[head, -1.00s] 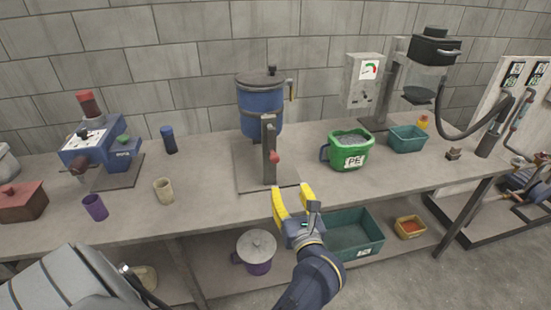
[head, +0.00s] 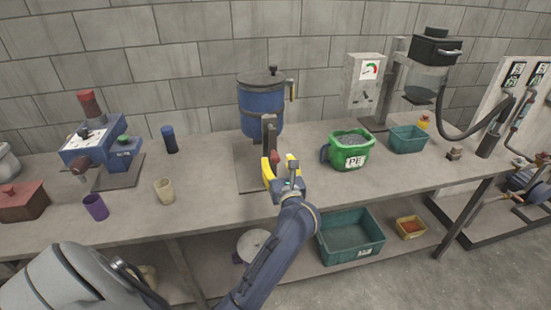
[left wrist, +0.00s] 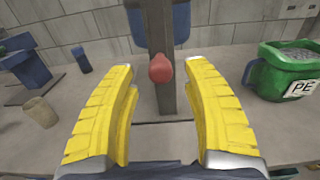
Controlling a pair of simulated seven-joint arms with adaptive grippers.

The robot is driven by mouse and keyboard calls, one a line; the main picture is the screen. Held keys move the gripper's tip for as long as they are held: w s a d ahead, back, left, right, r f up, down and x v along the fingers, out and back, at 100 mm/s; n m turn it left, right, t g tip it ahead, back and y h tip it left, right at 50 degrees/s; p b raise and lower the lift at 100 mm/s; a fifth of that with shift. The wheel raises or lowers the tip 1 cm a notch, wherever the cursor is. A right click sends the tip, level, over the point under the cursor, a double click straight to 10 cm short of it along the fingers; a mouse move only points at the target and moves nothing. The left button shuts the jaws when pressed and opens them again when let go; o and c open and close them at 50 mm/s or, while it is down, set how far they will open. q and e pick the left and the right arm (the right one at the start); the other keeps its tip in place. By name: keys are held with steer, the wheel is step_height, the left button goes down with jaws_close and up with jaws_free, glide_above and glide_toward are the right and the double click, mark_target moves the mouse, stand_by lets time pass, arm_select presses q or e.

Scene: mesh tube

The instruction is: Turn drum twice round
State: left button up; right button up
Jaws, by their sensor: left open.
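The blue drum (head: 261,106) with a dark lid stands upright on a base plate on the bench, in the middle of the head view. A grey post stands in front of it and carries a crank with a red knob (left wrist: 161,68). My left gripper (head: 281,168) is open, its yellow fingers at the post in the head view. In the left wrist view the fingers (left wrist: 163,85) stand either side of the red knob, which lies beyond and between the tips without visible contact. The drum is partly hidden by the post. My right gripper is in neither view.
A green bucket (head: 350,150) marked PE stands right of the drum, with a teal bin (head: 407,139) beyond it. A beige cup (head: 164,190), a purple cup (head: 95,207) and a blue cylinder (head: 170,140) stand to the left. Bench space between is clear.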

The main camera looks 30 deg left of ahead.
mark_target(276, 160)
arm_select(q)
steer(key=shift+x, duration=1.65)
steer(key=shift+o, duration=0.3)
jaws_close()
steer(key=shift+r, duration=0.1)
